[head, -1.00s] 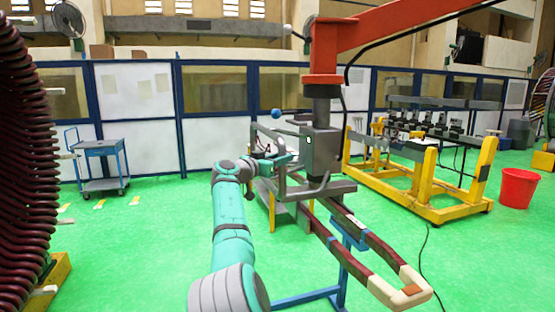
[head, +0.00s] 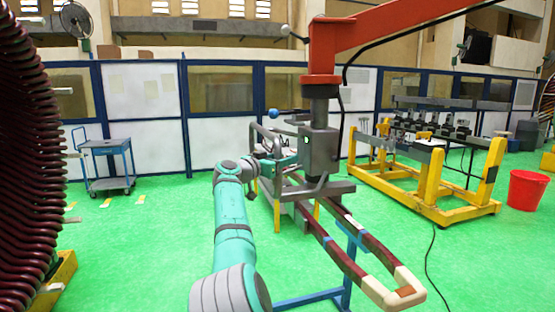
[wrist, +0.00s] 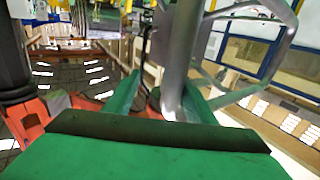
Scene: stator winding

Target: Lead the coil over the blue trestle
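The coil (head: 344,262) is a long dark red loop with a cream end at the lower right. It hangs level under the grey lifting device (head: 318,150) on the red crane arm. The blue trestle (head: 347,285) stands under the coil's front half in the picture; I cannot tell whether they touch. My gripper (head: 285,163) is at the device's grey tube handle (head: 254,140). In the wrist view the tube (wrist: 180,55) runs between the green fingers, which appear closed on it. The contact itself is partly hidden.
A large ring of dark red coils (head: 25,160) stands close at the left. A yellow frame (head: 425,195) and red bucket (head: 527,189) are at the right, a blue trolley (head: 108,165) at the back left. A black cable (head: 432,265) lies on the floor. Green floor is clear at centre left.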

